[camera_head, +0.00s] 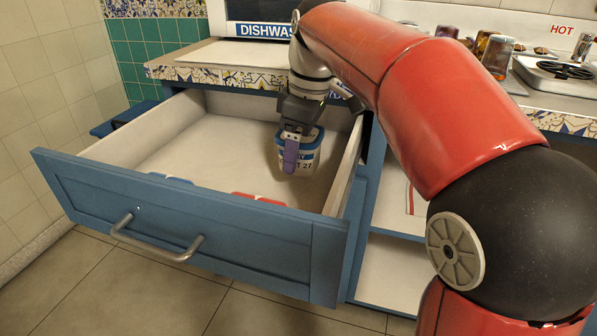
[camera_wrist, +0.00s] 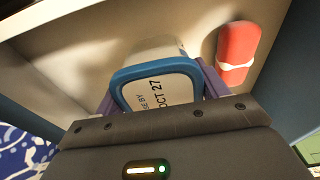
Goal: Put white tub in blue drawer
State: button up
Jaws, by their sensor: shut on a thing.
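The white tub (camera_head: 300,163) has a blue rim and a printed date label. It is inside the outline of the open blue drawer (camera_head: 190,226), toward the back right. I cannot tell whether it touches the drawer floor. My gripper (camera_head: 291,155) points down and is shut on the tub. In the wrist view the tub's labelled lid (camera_wrist: 160,93) faces the camera, between the purple fingers of my gripper (camera_wrist: 158,92). One finger partly hides the tub in the head view.
A red-and-white item (camera_head: 258,199) and a blue item (camera_head: 171,179) lie by the drawer's front wall. The red item also shows in the wrist view (camera_wrist: 238,50). The drawer's middle and left are clear. The counter edge (camera_head: 215,73) is above its back.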

aim_at(299, 167)
jog(key=shift+f+b, duration=0.5)
jog(key=shift+f, duration=1.7)
jog(key=o, duration=1.1)
jog(key=shift+f, duration=0.15)
jog(key=r+p, duration=0.1)
jog(key=r, duration=0.3)
jog(key=d+r+p, duration=0.1)
jog(key=r, duration=0.3)
jog(key=r+p, duration=0.1)
jog(key=r, duration=0.3)
jog(key=shift+s+d+r, duration=0.1)
jog(key=shift+s+d, duration=0.2)
jog(key=shift+s, duration=0.1)
